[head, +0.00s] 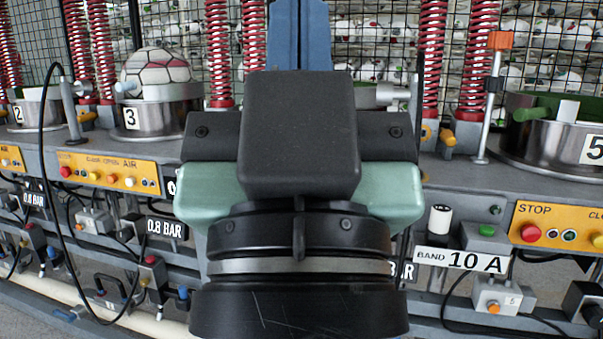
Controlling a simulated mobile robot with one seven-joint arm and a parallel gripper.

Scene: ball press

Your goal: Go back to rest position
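My gripper (299,40) is in the middle of the head view, seen from behind, pointing away toward the press line. Its dark grey and pale green body fills the centre. Blue finger parts show at the top. Their tips are cut off or hidden, so I cannot see whether they are apart or hold anything. My wrist hides the middle press station.
A ball (157,68) sits in the metal mould marked 3 (160,115). A mould marked 5 (560,140) stands at right. Red springs (428,60), a black cable (55,190), orange control panels (115,172) and a bench surround my arm.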

